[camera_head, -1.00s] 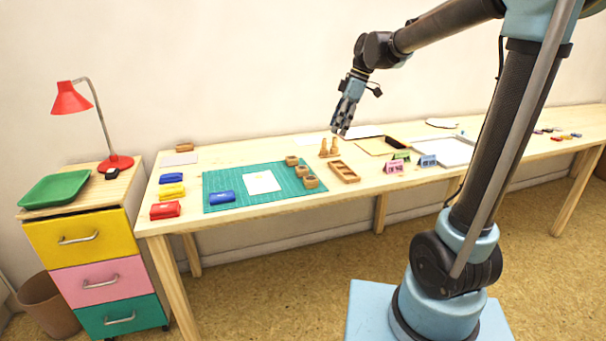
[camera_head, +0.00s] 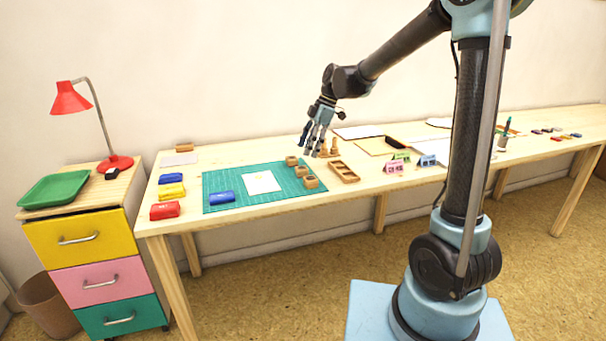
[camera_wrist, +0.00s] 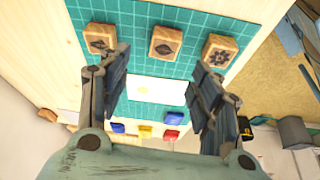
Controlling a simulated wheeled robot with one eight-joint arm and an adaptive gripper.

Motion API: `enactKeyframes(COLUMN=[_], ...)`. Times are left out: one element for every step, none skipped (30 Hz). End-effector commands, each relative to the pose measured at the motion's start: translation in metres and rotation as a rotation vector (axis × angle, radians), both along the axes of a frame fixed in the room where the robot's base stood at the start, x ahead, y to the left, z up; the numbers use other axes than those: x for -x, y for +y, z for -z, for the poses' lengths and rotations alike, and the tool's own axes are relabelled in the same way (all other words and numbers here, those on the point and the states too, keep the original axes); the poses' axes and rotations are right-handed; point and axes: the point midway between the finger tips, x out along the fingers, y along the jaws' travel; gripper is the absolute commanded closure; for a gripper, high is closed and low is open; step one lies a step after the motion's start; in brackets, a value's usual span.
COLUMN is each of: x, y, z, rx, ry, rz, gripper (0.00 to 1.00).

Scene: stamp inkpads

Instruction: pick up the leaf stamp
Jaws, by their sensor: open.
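Three square wooden stamps lie in a row along the right edge of the green mat (camera_head: 233,178): a back one (camera_head: 291,160), a middle one (camera_head: 301,170) and a front one (camera_head: 311,183). In the wrist view their tops carry dark marks. The left block (camera_wrist: 100,39) has a pointed, leaf-like mark, the middle block (camera_wrist: 165,43) a diamond-like mark, and the right block (camera_wrist: 219,51) a flower-like mark. I cannot tell for certain which is the leaf stamp. My gripper (camera_head: 314,150) is open and empty, above the table near the back stamp. Its fingers (camera_wrist: 160,92) show apart in the wrist view.
Wooden upright pieces (camera_head: 334,147) stand close to the right of my gripper. A wooden compartment tray (camera_head: 344,171) is at the mat's right. White paper (camera_head: 262,182) and a blue pad (camera_head: 221,197) lie on the mat. Blue, yellow and red pads (camera_head: 165,210) line its left.

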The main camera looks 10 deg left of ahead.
Motion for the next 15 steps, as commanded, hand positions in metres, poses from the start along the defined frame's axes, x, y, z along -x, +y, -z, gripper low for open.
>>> enactKeyframes(x=[0.001,0.002,0.002,0.002,0.003,0.003,0.004,0.004,0.004,0.004,0.005,0.005,0.006,0.007,0.007], y=[0.003,0.004,0.005,0.006,0.007,0.007,0.008,0.008,0.008,0.008,0.008,0.009,0.009,0.009,0.01], z=[0.007,0.01,0.014,0.016,0.018,0.02,0.021,0.022,0.024,0.026,0.028,0.032,0.036,0.04,0.046], rx=[0.0,0.0,0.0,0.0,0.0,0.0,0.0,0.0,0.0,0.0,0.0,0.0,0.0,0.0,0.0], ry=[0.0,0.0,0.0,0.0,-0.001,-0.001,-0.001,-0.001,-0.001,-0.001,-0.001,-0.001,-0.001,-0.001,-0.001], rz=[-0.001,-0.001,-0.001,-0.001,0.0,0.0,0.0,0.0,0.0,0.0,0.0,0.0,0.0,0.0,0.0], gripper=[0.42,0.42,0.42,0.42,0.42,0.42,0.42,0.42,0.42,0.42,0.42,0.42,0.42,0.42,0.42])
